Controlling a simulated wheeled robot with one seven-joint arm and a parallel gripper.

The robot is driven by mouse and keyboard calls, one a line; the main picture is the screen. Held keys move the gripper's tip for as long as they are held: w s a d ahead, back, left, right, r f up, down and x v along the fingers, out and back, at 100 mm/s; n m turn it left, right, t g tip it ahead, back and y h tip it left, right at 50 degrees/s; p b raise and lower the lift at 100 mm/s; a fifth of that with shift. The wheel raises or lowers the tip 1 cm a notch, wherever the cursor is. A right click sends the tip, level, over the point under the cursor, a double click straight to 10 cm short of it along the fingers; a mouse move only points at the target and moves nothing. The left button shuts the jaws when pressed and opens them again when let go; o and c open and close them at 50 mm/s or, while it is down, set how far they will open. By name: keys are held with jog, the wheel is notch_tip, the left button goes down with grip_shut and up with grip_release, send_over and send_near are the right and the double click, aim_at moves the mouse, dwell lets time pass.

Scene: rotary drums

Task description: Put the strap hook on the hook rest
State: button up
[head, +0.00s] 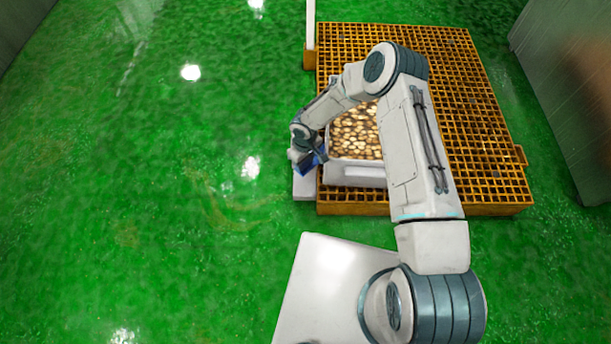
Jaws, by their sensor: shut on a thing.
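My gripper (304,157) is at the end of my arm, at the left edge of the orange grating, beside the white bin. It is small and partly hidden by my wrist. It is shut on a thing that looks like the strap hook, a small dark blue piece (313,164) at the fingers. Its exact shape and the grip on it are too small to make out. A white block (304,187) stands right below my gripper at the grating's edge. I cannot tell whether it is the hook rest, or whether the blue piece touches it.
The white bin (356,174), full of small tan pieces (355,135), sits on the orange grating (480,150). A white post (310,22) rises at the grating's far left. Grey panels (575,90) stand at right. The green floor (150,180) at left is clear.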

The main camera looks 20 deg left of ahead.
notch_tip(320, 180, down, 9)
jog(key=b, duration=0.2)
jog(key=shift+f+b, duration=0.1)
jog(key=shift+b, duration=0.25)
jog(key=shift+f, duration=0.1)
jog(key=o, duration=1)
notch_tip(320, 180, up, 12)
jog(key=p, duration=0.4)
